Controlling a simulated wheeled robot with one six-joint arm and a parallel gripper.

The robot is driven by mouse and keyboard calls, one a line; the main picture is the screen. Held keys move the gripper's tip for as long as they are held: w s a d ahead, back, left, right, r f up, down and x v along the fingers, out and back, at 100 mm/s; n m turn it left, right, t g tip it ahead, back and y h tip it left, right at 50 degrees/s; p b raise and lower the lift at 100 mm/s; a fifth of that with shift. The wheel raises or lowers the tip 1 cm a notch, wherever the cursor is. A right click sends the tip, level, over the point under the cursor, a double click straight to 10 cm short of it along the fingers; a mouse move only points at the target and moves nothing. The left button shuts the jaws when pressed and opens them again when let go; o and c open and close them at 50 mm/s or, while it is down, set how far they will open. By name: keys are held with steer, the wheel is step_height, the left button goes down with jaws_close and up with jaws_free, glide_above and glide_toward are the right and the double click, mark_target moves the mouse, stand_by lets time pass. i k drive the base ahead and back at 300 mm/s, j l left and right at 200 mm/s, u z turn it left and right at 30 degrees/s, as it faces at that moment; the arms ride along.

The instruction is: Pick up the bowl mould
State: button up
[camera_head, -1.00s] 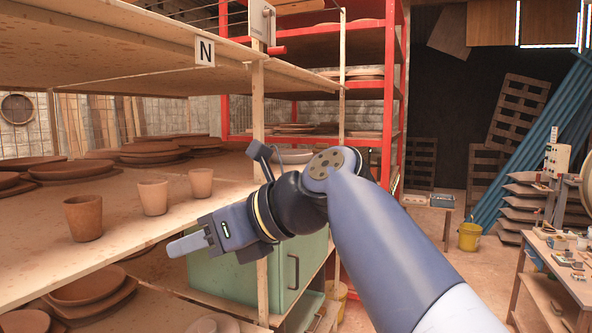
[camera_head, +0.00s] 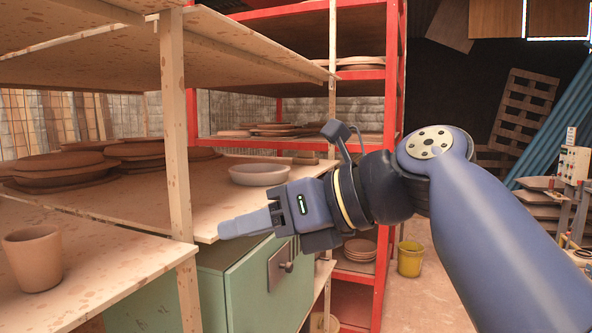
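A pale, shallow round bowl (camera_head: 260,174), which looks like the bowl mould, sits upright on the wooden shelf (camera_head: 215,205), behind my arm in the picture. My gripper (camera_head: 232,228) points left at the front edge of that shelf, below and to the left of the bowl and apart from it. The fingers are seen from the side and overlap, so the gap between them cannot be judged. No object shows in them.
A wooden post (camera_head: 174,125) stands left of my gripper. An upper shelf (camera_head: 235,47) hangs over the bowl. Stacked clay plates (camera_head: 65,165) lie to the left, and a clay cup (camera_head: 34,258) stands nearer. A green cabinet (camera_head: 240,285) is below.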

mark_target(250, 174)
steer(key=i+z, duration=0.15)
steer(key=i, duration=0.35)
steer(key=i+j+z, duration=0.15)
steer(key=i, duration=0.35)
steer(key=i+j+z, duration=0.15)
steer(key=i, duration=0.35)
steer(key=i+j+z, duration=0.15)
steer(key=i+j, duration=0.15)
steer(key=i, duration=0.15)
